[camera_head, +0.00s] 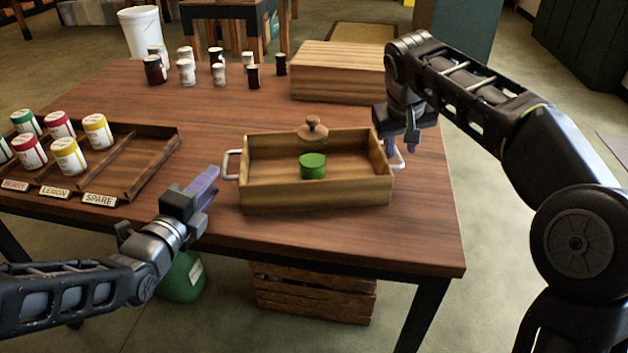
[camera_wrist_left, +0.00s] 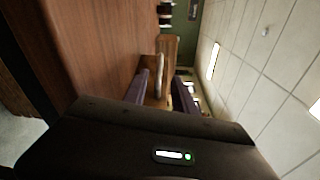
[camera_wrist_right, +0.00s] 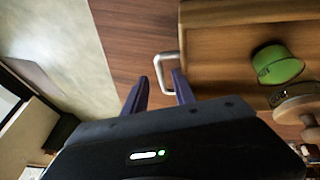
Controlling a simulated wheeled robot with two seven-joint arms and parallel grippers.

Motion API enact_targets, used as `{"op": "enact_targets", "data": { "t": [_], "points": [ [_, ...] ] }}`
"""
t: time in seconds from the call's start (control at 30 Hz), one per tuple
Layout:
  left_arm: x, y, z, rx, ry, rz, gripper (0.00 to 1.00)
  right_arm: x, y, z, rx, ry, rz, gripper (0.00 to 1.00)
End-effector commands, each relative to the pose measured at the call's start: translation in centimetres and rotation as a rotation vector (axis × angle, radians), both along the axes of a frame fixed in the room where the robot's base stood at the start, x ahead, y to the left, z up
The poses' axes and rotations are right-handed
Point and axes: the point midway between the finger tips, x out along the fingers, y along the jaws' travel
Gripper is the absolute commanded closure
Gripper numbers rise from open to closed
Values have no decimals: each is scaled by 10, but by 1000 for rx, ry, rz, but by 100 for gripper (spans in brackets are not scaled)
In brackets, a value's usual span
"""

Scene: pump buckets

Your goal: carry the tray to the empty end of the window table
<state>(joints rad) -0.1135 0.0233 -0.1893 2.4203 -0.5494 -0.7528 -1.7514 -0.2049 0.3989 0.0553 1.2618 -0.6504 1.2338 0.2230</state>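The wooden tray (camera_head: 315,197) sits on the brown table, with a pale handle at each end. In it are a green cylinder (camera_head: 312,168) and a round wooden piece with a knob (camera_head: 312,134). My left gripper (camera_head: 208,182) is open just left of the left handle (camera_head: 230,166); in the left wrist view, the handle (camera_wrist_left: 159,76) shows between the fingers. My right gripper (camera_head: 401,141) is open at the right handle (camera_head: 398,160); in the right wrist view, that handle (camera_wrist_right: 172,66) lies by the fingertips. I cannot tell whether either touches.
A compartment rack (camera_head: 150,160) with several labelled jars stands at the left. Several small dark and white jars (camera_head: 187,72) stand at the back. A wooden box (camera_head: 338,75) is behind the tray at the right. The table's front right corner (camera_head: 440,250) is clear.

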Motion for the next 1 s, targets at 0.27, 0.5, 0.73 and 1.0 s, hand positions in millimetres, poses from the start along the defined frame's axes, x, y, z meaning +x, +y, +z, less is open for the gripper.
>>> {"op": "enact_targets", "data": {
  "t": [0.27, 0.5, 0.73, 1.0],
  "points": [
    [0, 0, 0, 0, 0, 0, 68, -22, 9, 51, 1, -3, 0, 68],
    [0, 0, 0, 0, 0, 0, 68, -29, 11, 66, -1, 0, -1, 68],
    [0, 0, 0, 0, 0, 0, 68, -29, 11, 66, -1, 1, -2, 68],
    [0, 0, 0, 0, 0, 0, 68, -29, 11, 66, -1, 1, -2, 68]
  ]
}}
